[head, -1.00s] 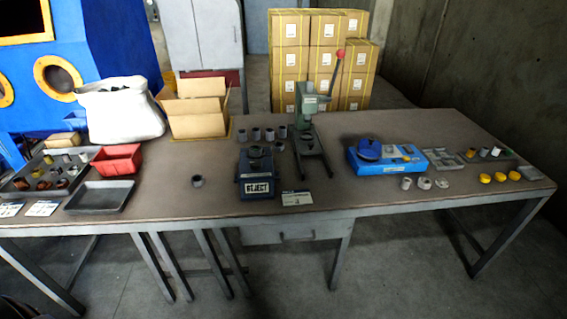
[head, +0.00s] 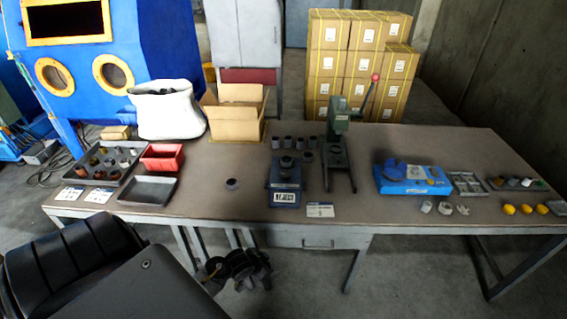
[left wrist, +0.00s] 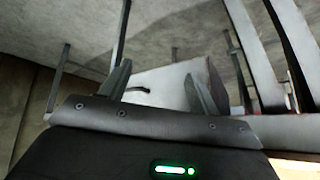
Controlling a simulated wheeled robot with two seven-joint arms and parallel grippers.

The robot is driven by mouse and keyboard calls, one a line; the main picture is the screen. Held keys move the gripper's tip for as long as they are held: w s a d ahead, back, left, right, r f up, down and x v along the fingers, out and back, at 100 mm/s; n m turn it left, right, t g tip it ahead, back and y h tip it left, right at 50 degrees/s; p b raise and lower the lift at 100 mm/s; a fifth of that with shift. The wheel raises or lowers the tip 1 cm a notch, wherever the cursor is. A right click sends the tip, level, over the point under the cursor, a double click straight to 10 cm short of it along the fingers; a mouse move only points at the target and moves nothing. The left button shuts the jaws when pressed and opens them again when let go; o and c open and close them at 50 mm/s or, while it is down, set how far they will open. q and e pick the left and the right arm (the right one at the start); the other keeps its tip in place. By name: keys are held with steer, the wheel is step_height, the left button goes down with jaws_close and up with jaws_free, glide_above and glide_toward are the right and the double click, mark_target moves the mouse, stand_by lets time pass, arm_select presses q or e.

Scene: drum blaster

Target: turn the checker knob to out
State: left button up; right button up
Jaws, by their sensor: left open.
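A dark blue box with a black round top and a sign reading REJECT (head: 286,182) stands near the table's front edge, left of the press. A light blue unit with a darker blue round part (head: 390,170) stands farther right. I cannot tell for sure which of them carries the checker knob, and no OUT mark is readable. My left gripper (head: 240,268) hangs below the table's front edge, apart from both. In the left wrist view its two fingers (left wrist: 158,85) are spread and empty, with the table's underside and legs beyond. My right gripper is out of view.
The table (head: 240,203) has a bare front strip. Grey cylinders (head: 311,142), a small card (head: 320,210) and a lone ring (head: 232,184) lie nearby. Trays (head: 148,190) stand left.

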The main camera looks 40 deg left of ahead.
arm_select(q)
steer(key=w+a+r+t+p, duration=0.1)
steer(key=w+a+r, duration=0.2)
steer(key=r, duration=0.4)
steer(key=w+a+r+t+p, duration=0.1)
steer(key=w+a+r, duration=0.25)
steer(key=r, duration=0.25)
steer(key=t+h, duration=0.1)
steer(key=t, duration=0.3)
glide_toward(284, 174)
steer(key=shift+n, duration=0.3)
steer(key=x, duration=0.9)
steer(key=shift+b, duration=0.35)
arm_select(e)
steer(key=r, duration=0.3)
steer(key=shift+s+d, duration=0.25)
